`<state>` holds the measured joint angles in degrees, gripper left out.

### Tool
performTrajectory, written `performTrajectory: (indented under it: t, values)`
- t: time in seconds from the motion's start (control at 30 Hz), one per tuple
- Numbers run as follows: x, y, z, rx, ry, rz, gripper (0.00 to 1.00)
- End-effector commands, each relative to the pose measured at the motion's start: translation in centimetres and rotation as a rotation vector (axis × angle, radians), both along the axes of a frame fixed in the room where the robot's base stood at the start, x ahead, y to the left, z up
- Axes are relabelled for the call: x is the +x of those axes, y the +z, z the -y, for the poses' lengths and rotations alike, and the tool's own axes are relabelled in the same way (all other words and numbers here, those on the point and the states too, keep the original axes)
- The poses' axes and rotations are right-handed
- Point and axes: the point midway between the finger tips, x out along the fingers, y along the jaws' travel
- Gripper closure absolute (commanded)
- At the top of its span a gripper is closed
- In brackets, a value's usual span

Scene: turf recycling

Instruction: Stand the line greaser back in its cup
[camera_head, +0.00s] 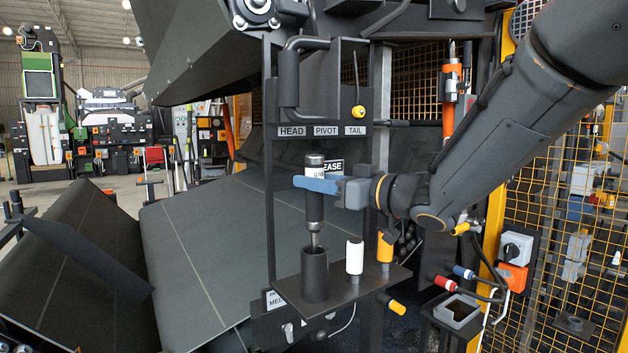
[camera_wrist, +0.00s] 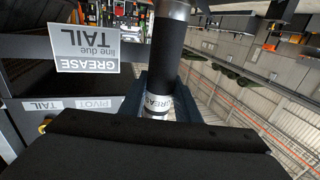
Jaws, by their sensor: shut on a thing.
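The line greaser (camera_head: 314,208) is a dark cylinder with a metal cap, a white label band and a narrow metal tip at its lower end. My gripper (camera_head: 318,184) is shut on its upper part with blue fingers and holds it upright. The greaser's tip is at the mouth of the black cup (camera_head: 315,274), which stands on a small dark shelf. I cannot tell whether the tip is just inside the mouth or above it. In the wrist view the greaser (camera_wrist: 168,60) runs between the fingers (camera_wrist: 160,103), its label partly hidden.
A white-bodied bottle (camera_head: 355,256) and an orange one (camera_head: 385,247) stand on the shelf (camera_head: 350,285) right of the cup. A panel labelled HEAD, PIVOT, TAIL (camera_head: 325,131) is behind. A sign reading GREASE TAIL (camera_wrist: 85,48) is close beside the greaser. Yellow mesh fencing (camera_head: 545,230) stands at right.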

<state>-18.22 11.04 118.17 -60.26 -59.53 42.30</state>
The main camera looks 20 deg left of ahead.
Motion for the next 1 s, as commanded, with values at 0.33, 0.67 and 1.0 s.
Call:
performTrajectory:
  t: [0.33, 0.67, 1.0]
  values:
    - [0.0, -0.7, 0.0, 0.001, 0.000, 0.002, 1.00]
    - [0.0, -1.4, 0.0, 0.001, 0.000, 0.002, 1.00]
    - [0.0, -2.2, 0.0, 0.001, 0.000, 0.001, 1.00]
